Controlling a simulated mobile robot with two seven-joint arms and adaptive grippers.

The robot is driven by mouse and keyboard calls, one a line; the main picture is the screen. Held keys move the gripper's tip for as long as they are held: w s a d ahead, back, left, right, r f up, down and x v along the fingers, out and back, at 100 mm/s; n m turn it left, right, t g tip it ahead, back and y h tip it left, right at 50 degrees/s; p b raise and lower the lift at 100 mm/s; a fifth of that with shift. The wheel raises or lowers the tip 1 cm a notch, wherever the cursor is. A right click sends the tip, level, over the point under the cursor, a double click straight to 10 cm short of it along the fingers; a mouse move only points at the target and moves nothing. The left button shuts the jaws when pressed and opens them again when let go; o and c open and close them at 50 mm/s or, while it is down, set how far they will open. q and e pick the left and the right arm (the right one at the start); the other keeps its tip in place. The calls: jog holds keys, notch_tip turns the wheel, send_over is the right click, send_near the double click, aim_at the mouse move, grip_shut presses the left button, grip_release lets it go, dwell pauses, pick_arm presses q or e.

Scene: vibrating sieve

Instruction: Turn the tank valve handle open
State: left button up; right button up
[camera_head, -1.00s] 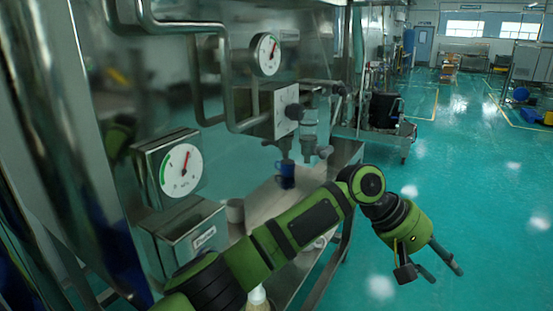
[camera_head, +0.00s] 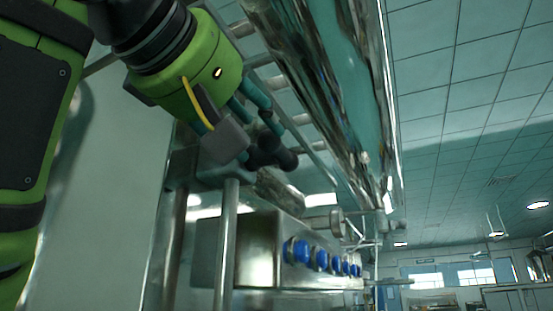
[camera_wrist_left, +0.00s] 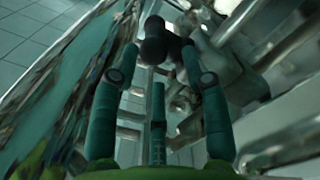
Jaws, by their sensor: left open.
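A black valve handle with rounded knob ends (camera_head: 272,153) sits near the middle of the head view, beside a shiny vertical tank pipe. My left gripper (camera_head: 255,132) reaches down to it from the upper left, its teal fingers spread around the handle. In the left wrist view the handle (camera_wrist_left: 157,42) lies between the tips of the open fingers, at the top middle. I cannot tell whether any finger touches it. The handle's mount is partly hidden. My right gripper is not in view.
A large shiny metal cylinder (camera_head: 325,80) slants down just right of the gripper. Below is a metal box with several blue knobs (camera_head: 297,252). Metal posts (camera_head: 227,245) stand under the handle. Pipes crowd the wrist view's right side.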

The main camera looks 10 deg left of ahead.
aim_at(283, 162)
pick_arm(q)
jog(key=p+x, duration=0.1)
jog(key=x, duration=0.1)
jog(key=p+x, duration=0.1)
jog(key=x, duration=0.1)
jog(key=p+x, duration=0.1)
jog(key=x, duration=0.1)
jog(key=shift+w+d+r, duration=0.1)
jog(key=shift+d, duration=0.3)
jog(key=shift+w+p, duration=0.3)
jog(key=shift+w, duration=0.2)
jog(key=shift+w+d+f, duration=0.2)
jog(key=shift+d, duration=0.05)
jog(key=shift+w+d, duration=0.1)
jog(key=shift+d, duration=0.25)
jog(key=shift+c, duration=0.4)
jog(key=c, duration=0.7)
grip_shut()
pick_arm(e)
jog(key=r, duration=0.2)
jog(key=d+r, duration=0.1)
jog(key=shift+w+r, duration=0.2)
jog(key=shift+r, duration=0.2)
